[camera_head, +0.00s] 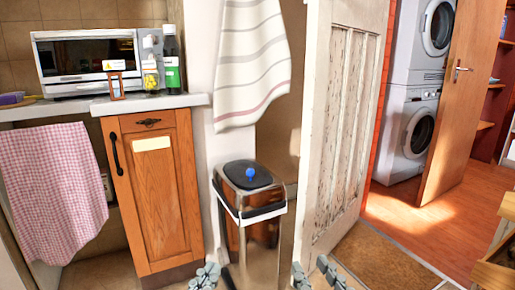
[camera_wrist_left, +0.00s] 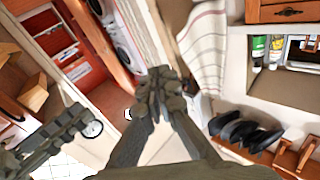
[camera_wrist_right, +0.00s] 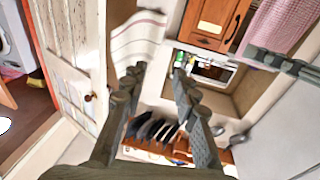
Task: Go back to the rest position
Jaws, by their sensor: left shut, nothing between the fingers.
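My left gripper (camera_head: 205,276) is at the bottom of the head view, in front of the lower left side of the bin. In the left wrist view its fingers (camera_wrist_left: 160,88) meet with nothing between them. My right gripper (camera_head: 318,275) is at the bottom, to the right of the bin. In the right wrist view its fingers (camera_wrist_right: 157,85) stand apart with nothing between them. My right gripper also shows at the left of the left wrist view. My left gripper also shows at the upper right of the right wrist view.
A metal bin (camera_head: 247,225) with a blue knob stands between a wooden cabinet (camera_head: 158,200) and an open worn white door (camera_head: 345,120). A microwave (camera_head: 85,62) and bottles (camera_head: 172,65) stand on the counter. Stacked washing machines (camera_head: 408,125) are beyond the doorway.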

